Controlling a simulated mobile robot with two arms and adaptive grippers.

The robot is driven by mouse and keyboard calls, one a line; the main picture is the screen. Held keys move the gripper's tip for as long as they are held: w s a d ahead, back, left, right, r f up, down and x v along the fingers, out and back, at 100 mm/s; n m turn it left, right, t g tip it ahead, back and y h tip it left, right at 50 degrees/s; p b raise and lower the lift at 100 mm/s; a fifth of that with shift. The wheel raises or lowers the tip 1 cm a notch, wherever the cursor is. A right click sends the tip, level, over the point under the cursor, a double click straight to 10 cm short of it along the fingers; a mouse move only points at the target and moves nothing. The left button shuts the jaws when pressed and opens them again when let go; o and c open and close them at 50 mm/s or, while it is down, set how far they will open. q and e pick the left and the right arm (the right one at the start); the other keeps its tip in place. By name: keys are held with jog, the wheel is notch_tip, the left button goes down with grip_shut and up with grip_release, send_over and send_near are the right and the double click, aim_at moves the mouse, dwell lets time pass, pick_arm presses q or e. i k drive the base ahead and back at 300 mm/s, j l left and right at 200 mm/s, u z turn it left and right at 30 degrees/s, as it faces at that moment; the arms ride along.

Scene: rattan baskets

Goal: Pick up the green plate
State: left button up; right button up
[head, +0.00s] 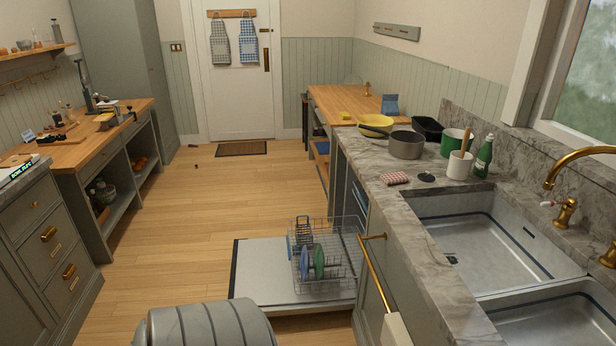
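The green plate (319,262) stands on edge in the wire dish rack (336,284) of the open dishwasher, right of a blue plate (304,261). The rack rests over the lowered dishwasher door (262,268), low above the floor. Neither of my grippers is in view. Nothing is touching the green plate except, as far as I can tell, the rack.
A marble counter (425,237) with a double sink (492,238) runs along the right. Its cabinet has a gold handle (375,274). Wooden floor (190,225) is open left of the dishwasher door. Grey drawers (50,250) stand at the left. A rounded grey shape fills the bottom edge.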

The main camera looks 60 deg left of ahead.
aim_at(318, 258)
jog(key=u, duration=0.45)
jog(key=j+u, duration=0.15)
jog(key=u, duration=0.35)
jog(key=j+u, duration=0.1)
jog(key=u, duration=0.35)
jog(key=j+u, duration=0.1)
jog(key=u, duration=0.4)
jog(key=z, duration=2.45)
jog(key=l+u, duration=0.1)
jog(key=u, duration=2.35)
jog(key=i+j, duration=0.3)
jog(key=i+l+z, duration=0.05)
jog(key=i, duration=0.05)
